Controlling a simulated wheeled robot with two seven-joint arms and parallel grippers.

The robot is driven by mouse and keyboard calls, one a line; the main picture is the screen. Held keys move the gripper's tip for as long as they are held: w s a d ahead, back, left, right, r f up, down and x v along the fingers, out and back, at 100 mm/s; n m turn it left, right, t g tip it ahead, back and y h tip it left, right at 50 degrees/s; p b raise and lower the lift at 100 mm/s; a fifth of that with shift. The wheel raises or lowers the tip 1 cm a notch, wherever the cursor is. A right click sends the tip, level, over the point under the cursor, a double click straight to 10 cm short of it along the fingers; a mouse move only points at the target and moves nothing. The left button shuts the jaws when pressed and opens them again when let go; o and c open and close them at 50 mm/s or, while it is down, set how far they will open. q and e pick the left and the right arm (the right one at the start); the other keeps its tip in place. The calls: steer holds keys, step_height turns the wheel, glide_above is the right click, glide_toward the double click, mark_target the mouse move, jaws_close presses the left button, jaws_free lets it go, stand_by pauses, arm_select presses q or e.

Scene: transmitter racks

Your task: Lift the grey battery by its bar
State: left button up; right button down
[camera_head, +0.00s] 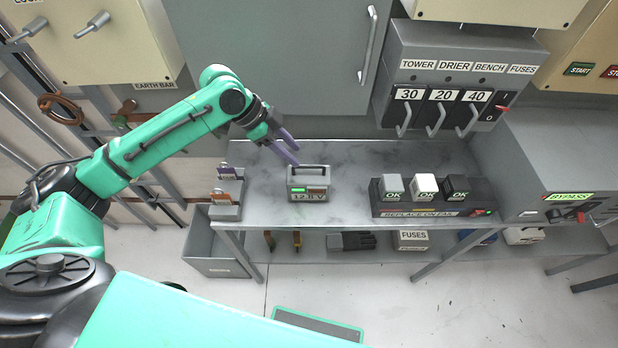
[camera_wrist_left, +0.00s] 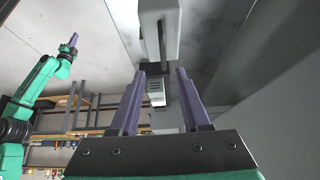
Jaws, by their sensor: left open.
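The grey battery (camera_head: 307,193) stands upright on the grey bench, with a dark bar across its top and a "12.8 V" label on its front. My left gripper (camera_head: 294,155) is open just behind and to the left of the bar in the head view, with no visible contact. In the left wrist view its purple fingers (camera_wrist_left: 161,74) are apart; a pale grey body with a dark bar, likely the battery (camera_wrist_left: 160,22), shows beyond the tips. My right gripper (camera_wrist_left: 73,41) is small at the left of the wrist view; its jaw state is unclear.
A holder (camera_head: 430,211) with three blocks stands right of the battery. A small tagged rack (camera_head: 227,208) stands at the bench's left end. A switch panel (camera_head: 455,45) and grey cabinet (camera_head: 270,55) are behind. Bare bench (camera_head: 350,160) lies between battery and holder.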

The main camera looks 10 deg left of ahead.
mark_target(309, 166)
arm_select(q)
steer(key=x, duration=0.3)
steer(key=shift+w, duration=0.2)
steer(key=p+x, duration=0.1)
steer(key=x, duration=0.1)
steer(key=p+x, duration=0.1)
steer(key=x, duration=0.1)
steer(key=shift+w+a+f, duration=0.1)
steer(key=shift+f, duration=0.25)
steer(key=shift+d+f+p, duration=0.2)
steer(key=shift+f+p, duration=0.1)
steer(key=shift+f, duration=0.1)
jaws_close()
arm_select(e)
steer(key=r, duration=0.1)
steer(key=w+r, duration=0.1)
steer(key=r, duration=0.1)
steer(key=shift+a, duration=0.2)
steer(key=shift+d, duration=0.15)
arm_select(q)
steer(key=shift+w, duration=0.15)
arm_select(e)
steer(key=shift+w, duration=0.1)
